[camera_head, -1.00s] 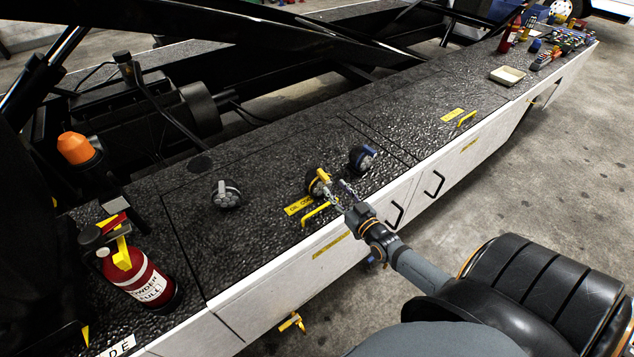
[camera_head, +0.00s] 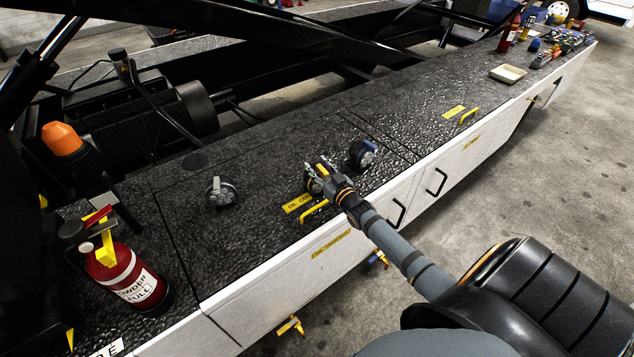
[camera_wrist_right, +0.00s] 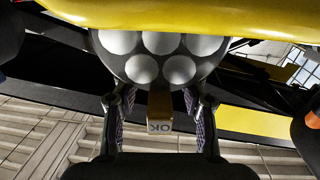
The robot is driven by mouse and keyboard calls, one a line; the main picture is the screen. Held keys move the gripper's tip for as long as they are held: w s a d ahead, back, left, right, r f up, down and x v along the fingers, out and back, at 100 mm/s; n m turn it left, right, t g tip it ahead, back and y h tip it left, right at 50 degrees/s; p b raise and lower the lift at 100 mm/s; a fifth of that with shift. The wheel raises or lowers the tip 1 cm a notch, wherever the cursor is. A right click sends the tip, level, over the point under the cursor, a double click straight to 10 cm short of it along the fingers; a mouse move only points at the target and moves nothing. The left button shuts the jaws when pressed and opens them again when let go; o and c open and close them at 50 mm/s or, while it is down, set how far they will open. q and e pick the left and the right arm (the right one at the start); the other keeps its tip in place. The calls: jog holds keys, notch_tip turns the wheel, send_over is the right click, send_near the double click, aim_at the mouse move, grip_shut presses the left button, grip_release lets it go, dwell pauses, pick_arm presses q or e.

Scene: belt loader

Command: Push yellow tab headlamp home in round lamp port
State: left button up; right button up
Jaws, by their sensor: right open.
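The yellow tab headlamp (camera_head: 312,187) stands on the black deck beside the yellow handle, partly hidden by my right gripper (camera_head: 320,170). In the right wrist view the lamp face (camera_wrist_right: 145,66) fills the upper middle, a dark round housing with several pale round lenses. A broad yellow part (camera_wrist_right: 190,14) crosses above it. I cannot make out the round lamp port. My left gripper is out of view.
A blue-marked lamp (camera_head: 362,154) sits close to the right, a grey-white one (camera_head: 221,191) to the left. The yellow handle (camera_head: 315,211) rises near the deck edge. A red extinguisher (camera_head: 123,275) and orange beacon (camera_head: 62,139) stand left. A tray (camera_head: 508,74) lies far right.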

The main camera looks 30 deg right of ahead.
jog(key=shift+s+r, duration=0.1)
jog(key=shift+c, duration=1.4)
grip_shut()
jog(key=shift+r, duration=0.15)
